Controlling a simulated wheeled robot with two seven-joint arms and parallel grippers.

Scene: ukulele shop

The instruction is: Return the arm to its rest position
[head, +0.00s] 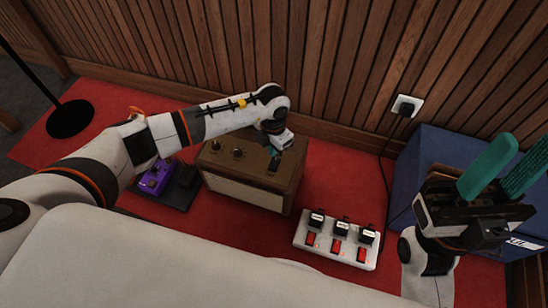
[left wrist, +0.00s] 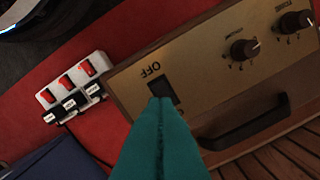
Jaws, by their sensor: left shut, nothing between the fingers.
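My left arm reaches in from the left, and its gripper (head: 274,158) is over the top of the brown amplifier (head: 248,192). Its teal fingers are together and empty. In the left wrist view the fingertips (left wrist: 158,103) overlap the dark switch (left wrist: 163,90) beside the "OFF" label on the amplifier's panel. I cannot tell whether they touch it. My right gripper (head: 522,153) is at the right of the head view, its two teal fingers apart with nothing between them.
A white power strip (head: 301,240) with several red switches and black plugs lies on the red carpet (head: 352,178). A purple pedal (head: 157,178) is left of the amplifier. A blue box (head: 424,150) stands right. A slatted wall with an outlet (head: 406,106) is behind.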

